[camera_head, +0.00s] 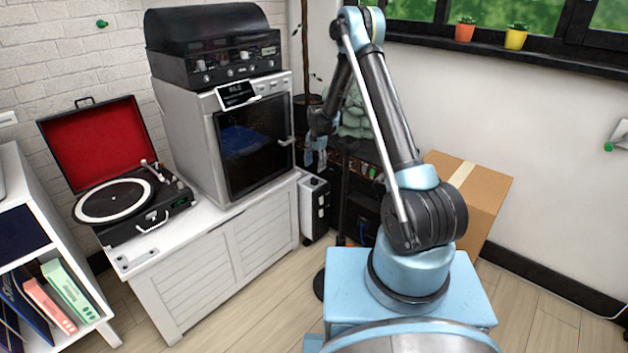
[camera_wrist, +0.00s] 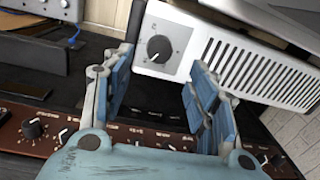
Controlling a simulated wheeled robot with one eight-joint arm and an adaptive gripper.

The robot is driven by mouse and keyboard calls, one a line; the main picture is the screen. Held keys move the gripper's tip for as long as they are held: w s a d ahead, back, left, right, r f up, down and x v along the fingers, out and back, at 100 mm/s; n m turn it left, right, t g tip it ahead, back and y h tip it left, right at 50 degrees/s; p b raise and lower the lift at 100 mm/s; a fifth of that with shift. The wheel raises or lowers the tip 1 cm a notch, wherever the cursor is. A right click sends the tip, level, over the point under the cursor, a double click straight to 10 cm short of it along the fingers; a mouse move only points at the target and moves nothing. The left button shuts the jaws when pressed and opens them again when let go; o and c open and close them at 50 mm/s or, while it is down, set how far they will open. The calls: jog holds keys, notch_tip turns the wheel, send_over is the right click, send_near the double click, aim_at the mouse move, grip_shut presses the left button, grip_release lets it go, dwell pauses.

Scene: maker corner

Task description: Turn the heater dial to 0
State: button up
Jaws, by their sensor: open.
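The heater (camera_wrist: 174,72) is a white box with a slotted grille at the top of the wrist view. Its round black dial (camera_wrist: 160,48) sits on a pale square plate, with a small light mark; the setting is too small to read. In the head view a narrow white box with a dark end panel, seemingly the heater (camera_head: 309,214), stands beside the white cabinet. My gripper (camera_wrist: 162,75) is open and empty. In the wrist view the dial appears between its blue fingertips, apparently beyond them. In the head view my gripper (camera_head: 319,153) hangs above the heater.
A brown panel with several knobs (camera_wrist: 60,135) runs below the fingers in the wrist view. A grey box with a blue cable (camera_wrist: 35,52) is at left. The white cabinet (camera_head: 190,275) is left of the heater; a dark shelf and cardboard box (camera_head: 490,185) are right.

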aim_at(314, 179)
jog(key=f, duration=0.8)
jog(key=shift+w+a+f, duration=0.1)
jog(key=shift+a, duration=0.1)
jog(key=shift+c, duration=0.3)
jog(key=c, duration=1)
